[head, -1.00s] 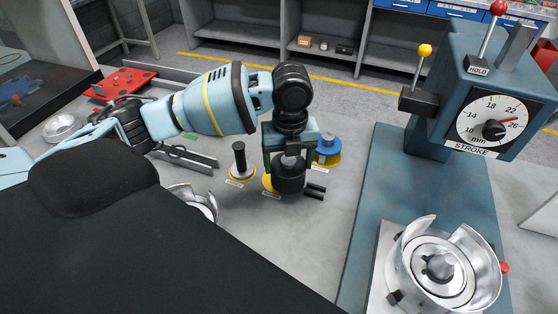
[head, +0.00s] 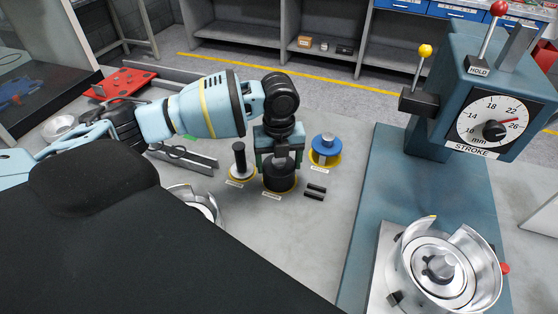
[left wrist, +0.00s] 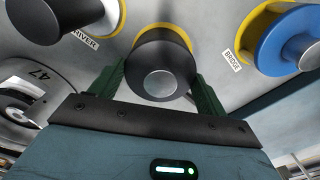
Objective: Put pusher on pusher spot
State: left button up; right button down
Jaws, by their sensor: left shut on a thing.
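The pusher (head: 279,178), a dark cylinder with a narrower top, is upright on the middle yellow round spot (head: 264,187). In the left wrist view the pusher (left wrist: 163,62) shows its grey end face, with a yellow rim (left wrist: 187,38) around its far side. My left gripper (head: 279,160) comes down from above and is shut on the pusher; its dark green fingers lie on either side in the left wrist view (left wrist: 158,88). Whether the base fully touches the spot is hard to tell. My right gripper is not in view.
The black-handled driver (head: 239,160) stands on a yellow spot to the left. The blue bridge spool (head: 326,147) stands on another to the right. Two short black bars (head: 315,191) lie close by on the right. A blue press (head: 400,220) with a metal clutch housing (head: 450,270) stands further right.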

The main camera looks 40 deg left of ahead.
aim_at(279, 161)
pick_arm(q)
jog(key=o, duration=1.1)
jog(key=shift+f, duration=0.1)
notch_tip(279, 161, up, 12)
jog(key=shift+r+p, duration=0.15)
jog(key=shift+p, duration=0.2)
